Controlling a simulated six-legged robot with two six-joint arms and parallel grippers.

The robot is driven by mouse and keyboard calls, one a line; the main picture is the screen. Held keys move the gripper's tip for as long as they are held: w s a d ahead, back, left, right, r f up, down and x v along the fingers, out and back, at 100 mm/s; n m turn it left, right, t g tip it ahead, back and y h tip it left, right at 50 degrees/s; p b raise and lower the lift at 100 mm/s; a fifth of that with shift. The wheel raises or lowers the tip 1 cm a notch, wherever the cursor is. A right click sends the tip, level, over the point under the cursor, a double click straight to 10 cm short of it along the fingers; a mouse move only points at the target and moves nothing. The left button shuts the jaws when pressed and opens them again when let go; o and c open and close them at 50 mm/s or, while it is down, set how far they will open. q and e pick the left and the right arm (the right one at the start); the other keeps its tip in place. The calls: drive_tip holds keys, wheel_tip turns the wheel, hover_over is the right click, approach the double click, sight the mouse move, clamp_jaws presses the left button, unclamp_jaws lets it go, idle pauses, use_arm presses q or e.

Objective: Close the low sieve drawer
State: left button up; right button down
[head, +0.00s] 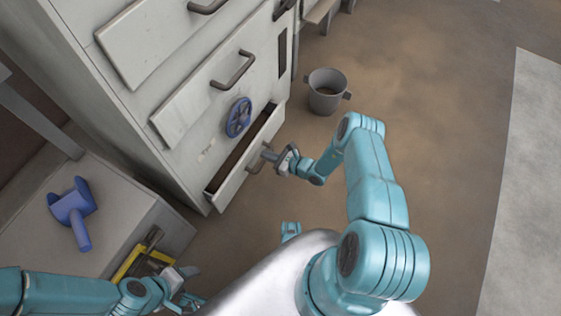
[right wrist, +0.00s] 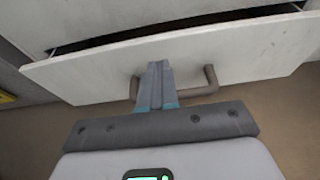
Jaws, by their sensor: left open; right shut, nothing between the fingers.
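The low sieve drawer (head: 233,182) is at the bottom of the grey cabinet and stands partly open, with a dark gap behind its front. In the right wrist view the drawer front (right wrist: 230,52) spans the picture, with the dark opening above it. Its handle (right wrist: 211,82) is a grey bar. My right gripper (head: 270,154) is shut and empty, its fingertips (right wrist: 158,70) at the drawer front beside the handle; I cannot tell whether they touch. My left gripper (head: 188,300) is open at the lower left, away from the drawer.
The cabinet has a blue handwheel (head: 238,117) and upper drawers with handles (head: 233,70). A grey bucket (head: 326,91) stands on the floor beyond my right arm. A blue scoop-like object (head: 72,212) lies on a low grey box, near a yellow item (head: 133,262). Floor to the right is clear.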

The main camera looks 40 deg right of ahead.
use_arm(q)
drive_tip(key=shift+w+a+f+b, duration=0.15)
drive_tip(key=shift+f+b, duration=0.25)
drive_tip(key=shift+f, duration=0.15)
use_arm(e)
drive_tip(key=w, duration=0.1)
drive_tip(key=w+a, duration=0.1)
drive_tip(key=w, duration=0.1)
drive_tip(key=shift+w+a+r, duration=0.1)
drive_tip(key=shift+w+a, duration=0.1)
drive_tip(key=shift+a, duration=0.05)
use_arm(q)
drive_tip(key=shift+w, duration=0.15)
use_arm(e)
drive_tip(key=shift+w, duration=0.1)
